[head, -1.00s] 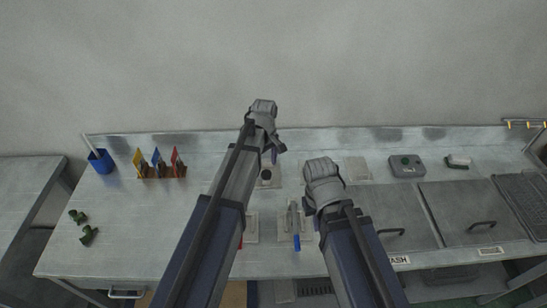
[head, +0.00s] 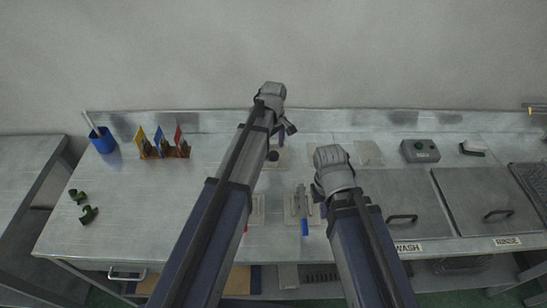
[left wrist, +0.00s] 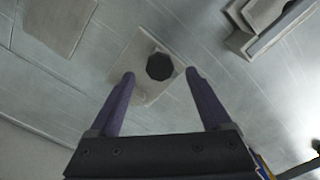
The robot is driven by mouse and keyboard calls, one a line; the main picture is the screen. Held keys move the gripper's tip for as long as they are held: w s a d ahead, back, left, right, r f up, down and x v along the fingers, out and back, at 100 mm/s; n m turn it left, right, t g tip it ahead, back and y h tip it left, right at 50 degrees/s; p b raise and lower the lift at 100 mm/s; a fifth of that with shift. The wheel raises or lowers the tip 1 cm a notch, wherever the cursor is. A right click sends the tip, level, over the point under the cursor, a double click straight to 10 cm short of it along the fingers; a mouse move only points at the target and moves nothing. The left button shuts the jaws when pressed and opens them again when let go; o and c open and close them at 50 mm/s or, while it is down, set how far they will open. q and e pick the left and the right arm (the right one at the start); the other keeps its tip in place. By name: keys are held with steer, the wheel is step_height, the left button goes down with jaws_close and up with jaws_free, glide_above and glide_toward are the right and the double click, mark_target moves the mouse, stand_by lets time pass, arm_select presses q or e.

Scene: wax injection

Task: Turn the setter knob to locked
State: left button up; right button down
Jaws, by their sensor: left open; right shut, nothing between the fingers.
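The dark, many-sided setter knob (left wrist: 160,67) sits on a pale square plate (left wrist: 128,62) in the left wrist view. In the head view the knob (head: 273,156) is a small dark spot beside my left forearm. My left gripper (left wrist: 160,74) is open, with its two purple fingers on either side of the knob in the picture; I cannot tell whether they touch it. In the head view my left gripper (head: 289,128) is over the back of the bench near the knob. My right gripper (head: 333,168) is shut and empty to the right; its fingertips are mostly hidden.
A plate with a blue-handled tool (head: 304,226) lies between my arms. A grey box with a green button (head: 420,151) and lidded tanks (head: 401,205) stand at right. A blue cup (head: 102,141), coloured cards (head: 162,145) and green pieces (head: 88,214) are at left, with clear bench between.

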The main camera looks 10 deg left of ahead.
mark_target(271, 157)
arm_select(q)
steer(key=shift+f+b, duration=0.95)
steer(key=shift+f, duration=0.5)
arm_select(e)
steer(key=shift+f, duration=1.5)
arm_select(q)
steer(key=shift+c, duration=0.4)
jaws_close()
